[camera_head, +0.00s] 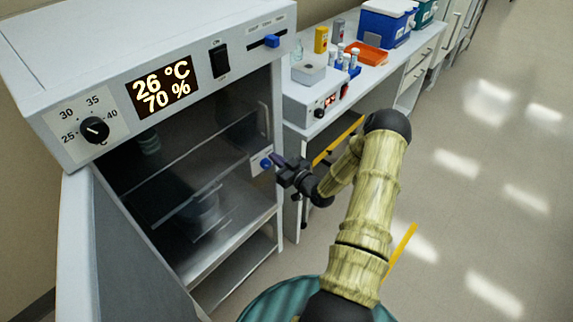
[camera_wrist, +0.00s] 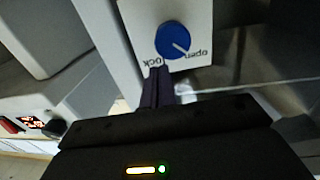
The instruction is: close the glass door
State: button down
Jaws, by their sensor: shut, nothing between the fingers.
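The incubator (camera_head: 165,24) stands at the left with its chamber exposed. The glass door (camera_head: 195,200) appears as a see-through sheet across the chamber; its edges blend with the shelves, so I cannot tell its exact angle. A blue latch knob (camera_head: 266,163) sits on the right frame post. In the wrist view the knob (camera_wrist: 173,40) is on a white plate marked "open" and "lock", its white line pointing toward "open". My gripper (camera_head: 277,160) is shut and empty beside the knob. Its dark fingers (camera_wrist: 158,88) show just below the plate; contact is unclear.
The solid outer door (camera_head: 130,260) is swung open at the left. A bench at the right holds a grey device (camera_head: 315,103), an orange tray (camera_head: 369,54) and a blue box (camera_head: 384,28). The floor to the right is clear.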

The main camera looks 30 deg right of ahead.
jog(key=shift+x, duration=0.9)
